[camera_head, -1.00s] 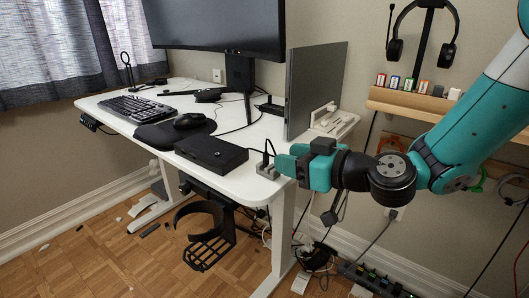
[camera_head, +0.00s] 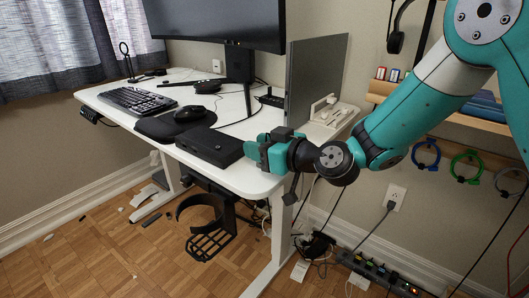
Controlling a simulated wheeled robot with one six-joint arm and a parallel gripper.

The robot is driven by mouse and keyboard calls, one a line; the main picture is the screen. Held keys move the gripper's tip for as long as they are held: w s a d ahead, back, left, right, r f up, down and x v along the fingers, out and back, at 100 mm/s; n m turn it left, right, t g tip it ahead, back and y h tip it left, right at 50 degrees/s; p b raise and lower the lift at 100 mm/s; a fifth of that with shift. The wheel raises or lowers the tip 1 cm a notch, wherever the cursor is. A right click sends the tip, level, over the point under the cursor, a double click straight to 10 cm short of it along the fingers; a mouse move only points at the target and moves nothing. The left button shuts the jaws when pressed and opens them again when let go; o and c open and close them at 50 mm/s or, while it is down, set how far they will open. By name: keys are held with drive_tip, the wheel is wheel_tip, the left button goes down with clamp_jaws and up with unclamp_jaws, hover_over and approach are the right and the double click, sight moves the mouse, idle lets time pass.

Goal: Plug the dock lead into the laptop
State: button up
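The black box on the desk's front right part (camera_head: 212,146) looks like the dock. My gripper (camera_head: 257,154) is just right of it, low over the desk's right front corner. Its teal fingers point left toward the box. The fingers and wrist hide whatever is between or under them, so I cannot tell whether they hold the lead or are open. The lead's end and the small grey holder are hidden here. A tall thin grey panel (camera_head: 317,85) stands upright behind my gripper; I cannot tell if it is the laptop. No port shows.
The white desk (camera_head: 243,180) also bears a mouse (camera_head: 189,113), a keyboard (camera_head: 138,101) and a monitor (camera_head: 215,22). A small white rack (camera_head: 331,109) stands beside the panel. A wall shelf (camera_head: 440,108) is behind my arm. Cables hang below the desk's right end.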

clamp_jaws()
drive_tip(key=shift+r, duration=0.1)
